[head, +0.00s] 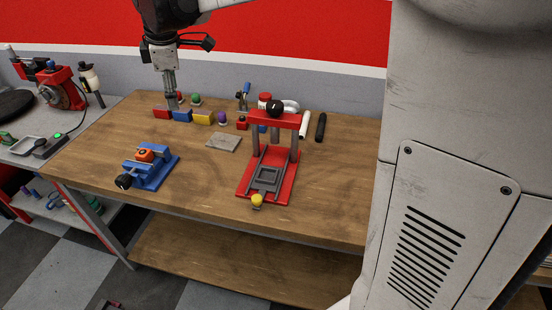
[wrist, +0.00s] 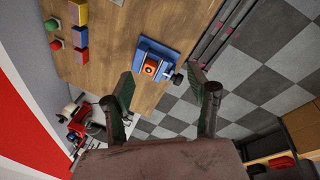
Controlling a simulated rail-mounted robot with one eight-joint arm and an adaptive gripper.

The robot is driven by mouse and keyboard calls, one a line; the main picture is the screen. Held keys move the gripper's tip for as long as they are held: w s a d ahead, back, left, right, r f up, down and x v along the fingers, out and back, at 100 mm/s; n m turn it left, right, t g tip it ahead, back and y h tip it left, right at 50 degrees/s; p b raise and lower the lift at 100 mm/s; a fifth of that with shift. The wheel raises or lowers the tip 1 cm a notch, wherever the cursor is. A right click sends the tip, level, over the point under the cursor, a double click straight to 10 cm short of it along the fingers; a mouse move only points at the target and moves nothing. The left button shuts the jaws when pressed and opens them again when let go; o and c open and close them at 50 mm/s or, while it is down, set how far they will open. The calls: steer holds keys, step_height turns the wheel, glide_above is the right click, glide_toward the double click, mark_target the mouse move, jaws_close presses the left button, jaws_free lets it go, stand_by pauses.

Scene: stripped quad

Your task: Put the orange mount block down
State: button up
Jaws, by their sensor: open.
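The orange mount block (head: 145,155) sits in the blue vise (head: 158,180) at the left front of the wooden table (head: 215,190). In the wrist view the orange block (wrist: 150,67) shows in the blue vise (wrist: 143,46), beyond my fingertips and apart from them. My gripper (head: 172,104) is near the back left of the table, by the red and blue blocks, away from the vise. In the wrist view my gripper (wrist: 162,76) has its two fingers wide apart with nothing between them.
A red block (head: 161,112), a blue block (head: 182,116) and a yellow block (head: 202,118) stand along the back. A grey plate (head: 223,142) lies mid-table. A red press (head: 287,120) stands right of it. Bare wood lies between vise and press.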

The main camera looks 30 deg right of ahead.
steer(key=s+d+m+t, duration=0.1)
steer(key=s+d+m, duration=0.25)
steer(key=s, duration=0.45)
steer(key=s+d+m+t, duration=0.1)
steer(key=s+d+m, duration=0.25)
steer(key=s, duration=0.45)
steer(key=s+d+f+m+t, duration=0.1)
steer(key=s+f+m, duration=0.3)
steer(key=s, duration=0.2)
steer(key=s+d+f+m+t, duration=0.1)
steer(key=s+d+f+m, duration=0.1)
steer(key=s, duration=0.5)
steer(key=f+m, duration=0.1)
steer(key=m, duration=0.1)
steer(key=shift+s+d+f+m, duration=0.25)
steer(key=shift+d+f+m, duration=0.05)
steer(key=shift+f+m, duration=0.1)
step_height(320, 180, down, 5)
steer(key=b, duration=0.5)
